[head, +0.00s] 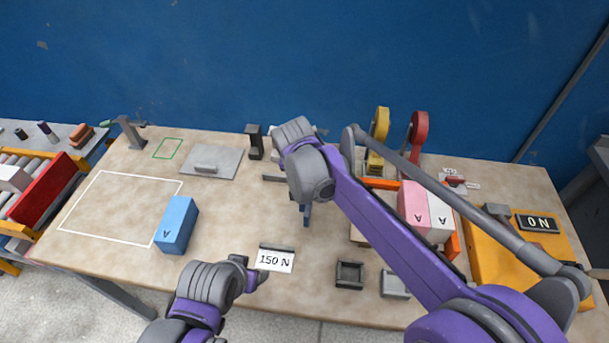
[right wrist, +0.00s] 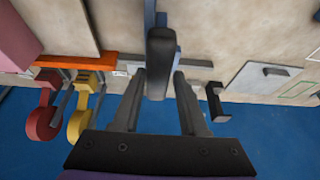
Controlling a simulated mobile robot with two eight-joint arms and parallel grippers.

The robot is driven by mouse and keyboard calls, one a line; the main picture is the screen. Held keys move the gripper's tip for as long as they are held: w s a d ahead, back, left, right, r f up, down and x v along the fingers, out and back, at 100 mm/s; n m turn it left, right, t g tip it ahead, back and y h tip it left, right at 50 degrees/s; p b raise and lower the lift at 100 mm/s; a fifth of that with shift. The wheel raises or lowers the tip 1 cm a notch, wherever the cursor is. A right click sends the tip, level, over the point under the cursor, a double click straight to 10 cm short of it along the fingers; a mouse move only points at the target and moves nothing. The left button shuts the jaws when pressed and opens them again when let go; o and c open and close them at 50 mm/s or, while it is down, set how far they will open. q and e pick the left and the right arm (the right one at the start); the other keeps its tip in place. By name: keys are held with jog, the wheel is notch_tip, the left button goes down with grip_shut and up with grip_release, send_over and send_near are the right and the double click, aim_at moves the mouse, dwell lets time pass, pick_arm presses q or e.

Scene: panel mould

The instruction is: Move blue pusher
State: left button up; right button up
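The blue pusher (head: 306,213) shows below my right gripper in the head view, mostly hidden by the arm. In the right wrist view a dark upright handle (right wrist: 160,62), with blue parts (right wrist: 150,14) beside and behind it, stands between the fingers of my right gripper (right wrist: 160,78). The fingers are apart, one on each side of the handle; whether they press on it is not clear. My left gripper (head: 258,273) is at the front table edge beside the 150 N card (head: 275,260); its fingers look apart and empty.
A blue block (head: 176,225) stands at the white outline's right edge. A grey plate (head: 211,162) lies behind it. Yellow and red levers stand behind. The white outline's middle is clear.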

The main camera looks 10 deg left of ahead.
jog(key=o, duration=0.4)
jog(key=shift+a, duration=0.2)
jog(key=shift+d, duration=0.1)
jog(key=shift+r, duration=0.2)
jog(key=v, duration=1)
jog(key=shift+s+r, duration=0.15)
jog(key=shift+s, duration=0.1)
jog(key=s+d+f, duration=0.2)
jog(key=s+d, duration=0.2)
jog(key=d, duration=0.5)
jog(key=s+d+f, duration=0.2)
jog(key=s+d, duration=0.1)
jog(key=d, duration=0.5)
jog(key=shift+t, duration=0.6)
jog(key=s+d+f, duration=0.3)
jog(key=s, duration=0.1)
jog(key=s+d+f, duration=0.3)
jog(key=s+d, duration=0.1)
jog(key=s, duration=0.1)
jog(key=s+d+f, duration=0.4)
jog(key=shift+s+d+f, duration=0.1)
jog(key=shift+s+d, duration=0.05)
jog(key=shift+s, duration=0.2)
